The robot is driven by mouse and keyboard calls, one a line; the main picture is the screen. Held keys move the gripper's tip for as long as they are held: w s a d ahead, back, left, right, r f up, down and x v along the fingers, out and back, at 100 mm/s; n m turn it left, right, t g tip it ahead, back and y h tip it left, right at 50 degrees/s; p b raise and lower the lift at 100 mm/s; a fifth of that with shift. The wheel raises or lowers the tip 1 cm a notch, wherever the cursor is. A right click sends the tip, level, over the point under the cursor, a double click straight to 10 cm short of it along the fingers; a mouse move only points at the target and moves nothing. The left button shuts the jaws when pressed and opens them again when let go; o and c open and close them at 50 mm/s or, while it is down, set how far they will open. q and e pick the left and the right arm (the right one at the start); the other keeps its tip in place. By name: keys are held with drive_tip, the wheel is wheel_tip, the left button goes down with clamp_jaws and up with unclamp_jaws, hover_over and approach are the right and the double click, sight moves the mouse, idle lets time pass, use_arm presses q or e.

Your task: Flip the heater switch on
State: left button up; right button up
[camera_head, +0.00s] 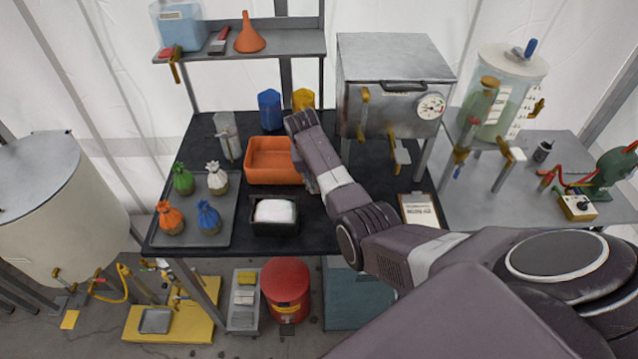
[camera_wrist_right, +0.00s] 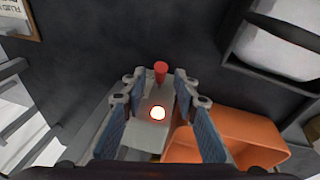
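A light grey switch box (camera_wrist_right: 150,122) lies on the black table in the right wrist view. A red knob or lever (camera_wrist_right: 161,71) sticks out at its far end, and a round light (camera_wrist_right: 157,113) glows on its face. My right gripper (camera_wrist_right: 159,88) is open, with one finger on each side of the box and the red part between or just beyond the fingertips. I cannot tell whether they touch. My left gripper is not in view.
An orange bin (camera_head: 268,160) sits beside the switch box. A black tray with a white block (camera_head: 275,211) is in front of it. A metal cabinet with a dial (camera_head: 394,85) stands behind right. Colored bags stand on a grey tray (camera_head: 222,232) at left.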

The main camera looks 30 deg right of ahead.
drive_tip(key=w+v, duration=0.1)
drive_tip(key=v, duration=1.1)
drive_tip(key=shift+s, duration=0.45)
